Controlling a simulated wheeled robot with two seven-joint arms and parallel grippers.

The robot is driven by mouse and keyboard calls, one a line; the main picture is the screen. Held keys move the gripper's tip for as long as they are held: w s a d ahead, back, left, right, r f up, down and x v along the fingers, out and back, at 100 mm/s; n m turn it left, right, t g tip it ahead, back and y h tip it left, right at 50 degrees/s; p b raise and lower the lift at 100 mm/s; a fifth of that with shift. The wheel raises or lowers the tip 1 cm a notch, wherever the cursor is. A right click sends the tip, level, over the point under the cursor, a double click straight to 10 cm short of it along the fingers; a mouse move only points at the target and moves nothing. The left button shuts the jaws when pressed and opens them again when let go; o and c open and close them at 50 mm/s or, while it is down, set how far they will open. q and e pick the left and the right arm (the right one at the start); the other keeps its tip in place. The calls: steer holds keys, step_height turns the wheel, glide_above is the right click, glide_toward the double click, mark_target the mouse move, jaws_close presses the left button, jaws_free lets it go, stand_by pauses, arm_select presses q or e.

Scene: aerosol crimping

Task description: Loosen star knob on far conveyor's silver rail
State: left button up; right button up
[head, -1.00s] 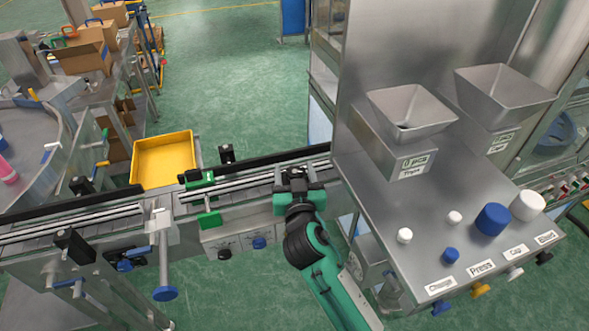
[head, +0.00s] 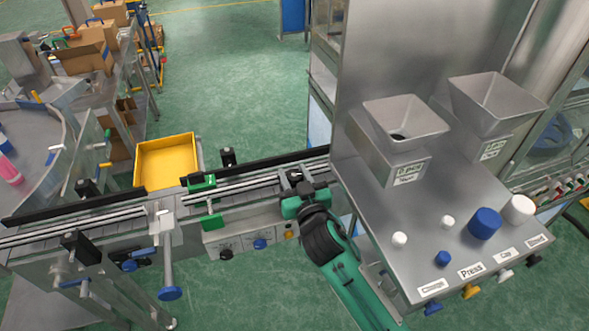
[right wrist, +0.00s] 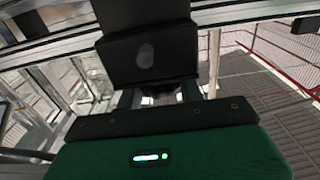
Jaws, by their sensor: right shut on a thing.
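The conveyor's silver rail (head: 240,185) runs across the middle of the head view. My right gripper (head: 297,187) is at its near side, close to the steel machine, shut on a dark part at the rail. I take this to be the star knob; its shape is mostly hidden by the jaws. In the right wrist view, a black block (right wrist: 147,55) with a pale oval stands in front of the gripper (right wrist: 160,95) and hides most of the grip. My left gripper is not in view.
The steel machine (head: 385,215) with hoppers and coloured knobs stands just right of my gripper. A green clamp (head: 211,220) is on the conveyor to the left. A yellow tray (head: 166,158) lies behind it. Another black knob (head: 228,157) stands on the far rail.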

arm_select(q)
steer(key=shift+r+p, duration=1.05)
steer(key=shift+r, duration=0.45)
arm_select(e)
steer(key=shift+r+n+g+y, duration=0.1)
steer(key=shift+n+g+y, duration=0.5)
steer(key=shift+n+y, duration=0.65)
steer(key=shift+m+y, duration=0.25)
steer(key=o, duration=1)
steer(key=shift+c, duration=0.2)
steer(key=shift+s+d+f, duration=0.2)
steer(key=shift+s+d, duration=0.1)
steer(key=shift+s, duration=0.1)
arm_select(q)
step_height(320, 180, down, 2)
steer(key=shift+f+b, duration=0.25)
steer(key=shift+b, duration=0.95)
arm_select(e)
steer(key=v, duration=0.6)
steer(key=shift+s+r, duration=0.15)
steer(key=shift+s, duration=0.1)
